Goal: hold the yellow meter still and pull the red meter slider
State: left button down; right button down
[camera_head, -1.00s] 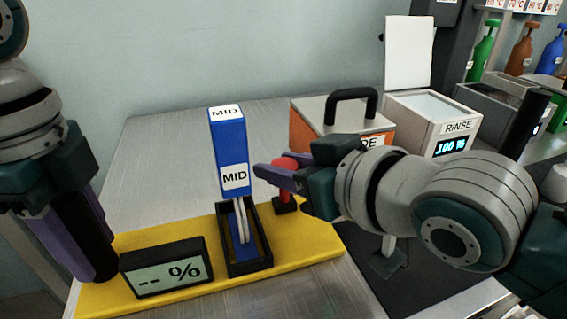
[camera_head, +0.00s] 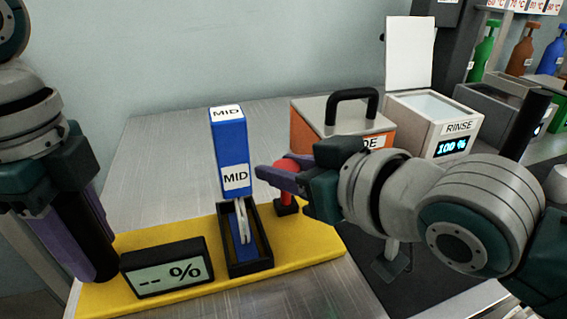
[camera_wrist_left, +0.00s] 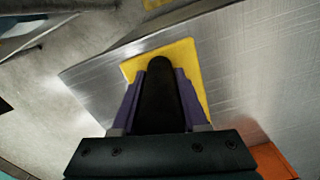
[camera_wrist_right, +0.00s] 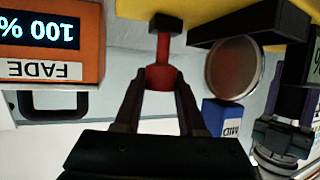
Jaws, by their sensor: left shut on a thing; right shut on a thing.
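The yellow meter (camera_head: 310,257) lies flat on the metal table, with a black-framed display (camera_head: 168,267) reading "-- %". My left gripper (camera_head: 97,268) is shut around the black upright post (camera_wrist_left: 160,98) at the meter's left end. A red slider (camera_head: 284,190) stands on a black foot toward the meter's right end. My right gripper (camera_wrist_right: 161,88) is shut on the slider's red knob (camera_wrist_right: 162,76). In the head view its fingers partly cover that knob. A blue module (camera_head: 230,150) marked MID stands upright in the meter's black holder (camera_head: 248,266).
An orange box (camera_head: 303,135) with a black handle and a white RINSE box (camera_head: 417,122) with a raised lid stand behind my right arm. RINSE reads 100 %. Colored bottles (camera_head: 519,50) stand far right. The table behind the meter is clear.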

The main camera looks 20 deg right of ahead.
jog(key=s, duration=0.5)
jog(key=shift+s, duration=0.4)
jog(key=shift+c, duration=2.3)
grip_release()
jog(key=v, duration=1.2)
